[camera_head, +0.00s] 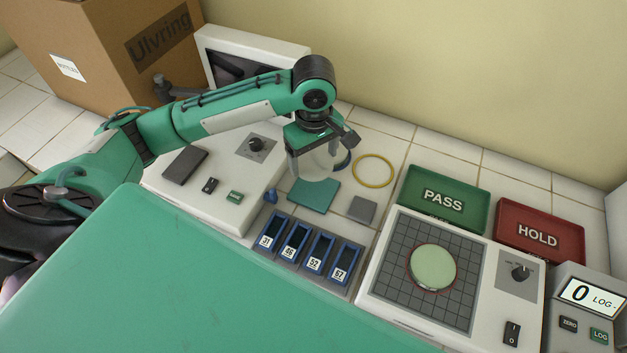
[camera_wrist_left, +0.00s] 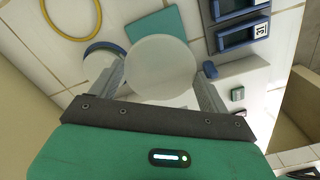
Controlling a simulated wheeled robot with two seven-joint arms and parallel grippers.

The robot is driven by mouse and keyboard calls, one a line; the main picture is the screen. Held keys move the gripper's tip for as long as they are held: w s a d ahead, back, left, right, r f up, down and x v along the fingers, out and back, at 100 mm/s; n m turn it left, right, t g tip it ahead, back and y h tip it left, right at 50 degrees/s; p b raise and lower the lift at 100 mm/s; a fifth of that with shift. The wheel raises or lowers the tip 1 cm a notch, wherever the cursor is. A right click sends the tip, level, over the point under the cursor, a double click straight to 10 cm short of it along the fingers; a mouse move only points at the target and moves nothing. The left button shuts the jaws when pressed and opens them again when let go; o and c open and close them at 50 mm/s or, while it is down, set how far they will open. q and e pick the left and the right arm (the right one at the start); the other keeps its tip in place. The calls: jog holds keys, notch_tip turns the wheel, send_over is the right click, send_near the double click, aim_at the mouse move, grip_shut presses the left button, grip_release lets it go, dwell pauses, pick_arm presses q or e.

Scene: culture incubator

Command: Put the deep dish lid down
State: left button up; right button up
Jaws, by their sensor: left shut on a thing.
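My left gripper (camera_head: 318,156) is shut on a pale, translucent round lid (camera_head: 320,165), held over the tiled bench by the back edge of a teal square mat (camera_head: 316,197). In the left wrist view the lid (camera_wrist_left: 160,68) sits between the two fingers of the gripper (camera_wrist_left: 160,92), with the mat (camera_wrist_left: 155,30) partly behind it. I cannot tell the height of the lid above the bench. A pale green round dish (camera_head: 433,267) rests inside a red ring on the gridded plate at the right. My right gripper is not in view.
A yellow ring (camera_head: 374,171), a grey square (camera_head: 362,208) and a rack of numbered blue slots (camera_head: 307,258) lie around the mat. A partly hidden blue round thing (camera_wrist_left: 101,50) is beside the gripper. Green PASS (camera_head: 443,200) and red HOLD (camera_head: 539,232) trays stand right.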

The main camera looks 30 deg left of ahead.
aim_at(314, 162)
pick_arm(q)
notch_tip(314, 162, down, 5)
jog(key=shift+r, duration=0.15)
jog(key=shift+f, duration=0.5)
notch_tip(314, 162, down, 3)
jog(key=shift+f, duration=0.4)
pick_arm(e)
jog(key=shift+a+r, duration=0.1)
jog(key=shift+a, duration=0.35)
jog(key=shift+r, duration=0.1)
pick_arm(q)
jog(key=o, duration=0.9)
jog(key=shift+f, duration=0.1)
jog(key=shift+o, duration=0.2)
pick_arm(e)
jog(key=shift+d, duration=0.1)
